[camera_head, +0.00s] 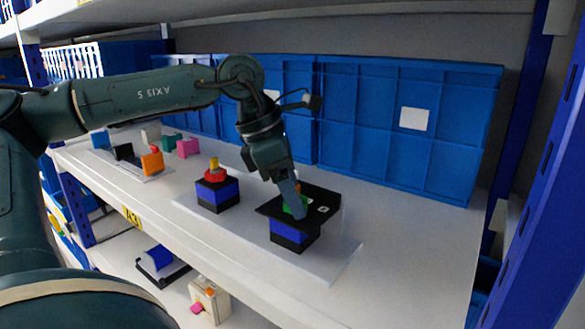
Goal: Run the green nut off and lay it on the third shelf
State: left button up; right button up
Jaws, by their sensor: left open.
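The green nut (294,209) sits on a black plate (325,202) above a blue and black block (294,232) on a white board. It is partly hidden by my left gripper (297,208), which points down from above with its fingers at the nut. The left gripper is open. I cannot tell whether its fingers touch the nut. A shelf edge bears a yellow label (131,217). My right gripper is not in view.
Left of the nut stands another blue and black block (217,194) with a red and yellow part on top. Several coloured blocks, one orange (152,162), stand further left. Blue crates (400,125) line the back. A lower shelf (130,248) holds a few objects. The shelf's right end is clear.

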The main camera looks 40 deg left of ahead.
pick_arm(q)
jog(key=m+p, duration=0.1)
jog(key=m, duration=0.1)
jog(key=m+g+h+p, duration=0.1)
jog(key=m+p, duration=0.1)
jog(key=shift+a+r+p, duration=0.1)
jog(key=shift+r+p, duration=0.2)
jog(key=shift+r, duration=0.1)
jog(key=shift+w+f+m+g+p, duration=0.15)
jog(key=shift+m+g+p, duration=0.4)
jog(key=shift+m, duration=0.65)
jog(key=shift+f+m+g, duration=0.2)
jog(key=shift+m+g, duration=0.25)
jog(key=shift+m, duration=0.45)
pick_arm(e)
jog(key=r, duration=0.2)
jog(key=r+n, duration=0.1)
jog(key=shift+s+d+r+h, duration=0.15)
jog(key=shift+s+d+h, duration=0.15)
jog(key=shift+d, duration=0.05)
pick_arm(q)
jog(key=shift+c, duration=0.2)
